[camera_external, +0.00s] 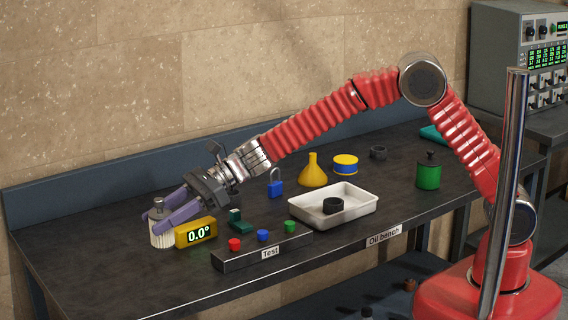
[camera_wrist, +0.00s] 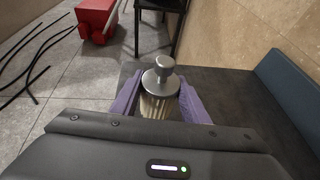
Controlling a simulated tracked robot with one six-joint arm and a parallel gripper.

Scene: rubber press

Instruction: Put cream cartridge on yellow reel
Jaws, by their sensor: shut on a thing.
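The cream cartridge (camera_external: 161,234) is a ribbed cream cylinder with a grey metal cap and knob, at the far left of the bench. It stands upright, and I cannot tell whether its base touches the bench top. My gripper (camera_external: 163,221) has its purple fingers shut on it. In the wrist view the cartridge (camera_wrist: 160,88) sits between the two fingers (camera_wrist: 160,100), its lower part hidden by the gripper body. The yellow reel (camera_external: 345,164), yellow with a blue band, stands at the back of the bench, right of the yellow funnel.
A yellow meter (camera_external: 196,233) reading 0.0° stands close beside the cartridge. A button box (camera_external: 262,250), green block (camera_external: 240,222), blue padlock (camera_external: 275,185), funnel (camera_external: 313,174) and white tray (camera_external: 369,204) with a black ring lie between cartridge and reel. A green canister (camera_external: 428,173) stands right.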

